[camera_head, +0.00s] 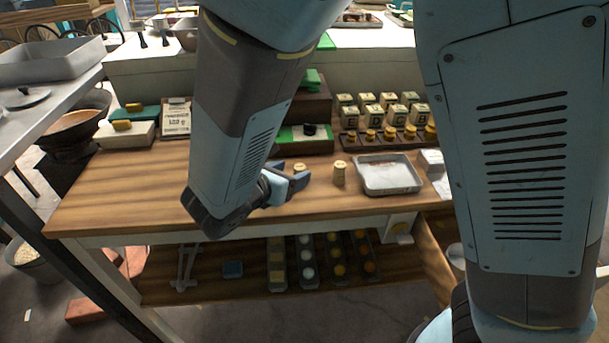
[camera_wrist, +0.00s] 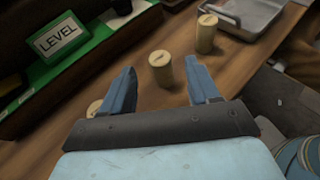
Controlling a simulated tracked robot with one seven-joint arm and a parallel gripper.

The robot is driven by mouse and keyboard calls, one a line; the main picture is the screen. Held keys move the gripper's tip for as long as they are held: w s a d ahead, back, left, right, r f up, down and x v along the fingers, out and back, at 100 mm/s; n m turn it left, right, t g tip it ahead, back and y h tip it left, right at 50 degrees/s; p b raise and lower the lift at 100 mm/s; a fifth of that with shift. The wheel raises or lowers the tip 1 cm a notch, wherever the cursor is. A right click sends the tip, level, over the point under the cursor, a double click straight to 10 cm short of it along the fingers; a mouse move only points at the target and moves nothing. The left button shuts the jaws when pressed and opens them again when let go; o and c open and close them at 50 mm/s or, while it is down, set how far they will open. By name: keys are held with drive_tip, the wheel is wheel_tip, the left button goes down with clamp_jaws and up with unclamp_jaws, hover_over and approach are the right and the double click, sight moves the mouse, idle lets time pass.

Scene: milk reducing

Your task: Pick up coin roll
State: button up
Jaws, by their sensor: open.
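Small tan cylinders that look like coin rolls stand upright on the wooden table. One coin roll (camera_wrist: 160,72) is between the fingertips of my gripper in the wrist view, or just beyond them; its top also shows behind the fingers in the head view (camera_head: 299,167). A second coin roll (camera_head: 339,173) stands to the right, and it also shows in the wrist view (camera_wrist: 206,34). A third tan round piece (camera_wrist: 94,108) is partly hidden by the left finger. My gripper (camera_head: 292,176) is open and empty, low over the table; I cannot tell if it touches the roll.
A metal tray (camera_head: 390,175) lies right of the rolls. A green block with a LEVEL sign (camera_wrist: 58,42) stands at the left in the wrist view. A dark rack (camera_head: 385,143) with small tins is behind. The table's front left (camera_head: 120,195) is clear.

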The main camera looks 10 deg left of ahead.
drive_tip(key=shift+x, duration=1.25)
clamp_jaws()
drive_tip(key=shift+r, duration=0.1)
